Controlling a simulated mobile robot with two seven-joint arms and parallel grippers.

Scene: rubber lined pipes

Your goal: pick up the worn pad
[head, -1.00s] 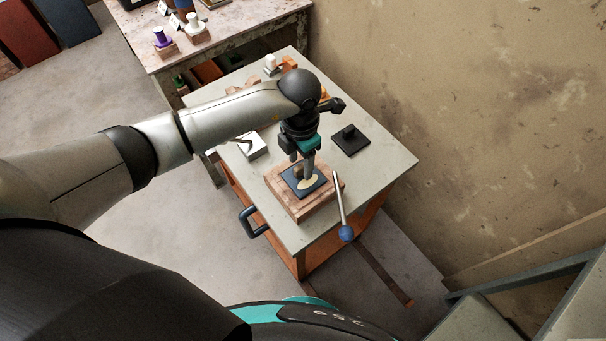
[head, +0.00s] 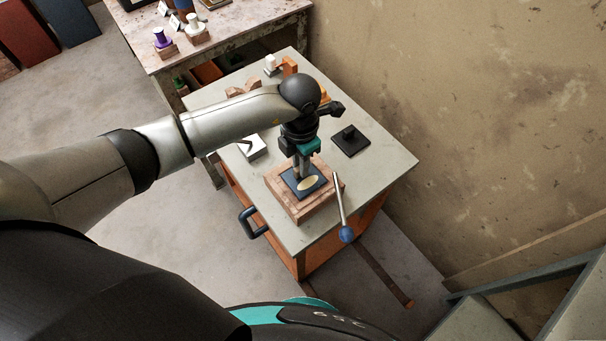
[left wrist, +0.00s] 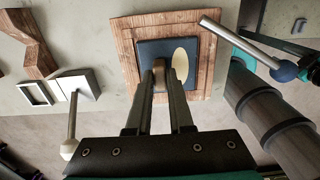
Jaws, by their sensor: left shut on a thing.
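The worn pad (head: 294,184) is a dark blue square with a cream oval patch, lying on a wooden block (head: 302,213) on the table. The fingers (left wrist: 161,75) hide part of the knob and the pad's near edge. The pad appears to rest on the block.
A black square pad with a knob (head: 350,141) lies right of the block. A white box-like piece (head: 254,150) lies to the left. A wall (head: 440,90) bounds the right.

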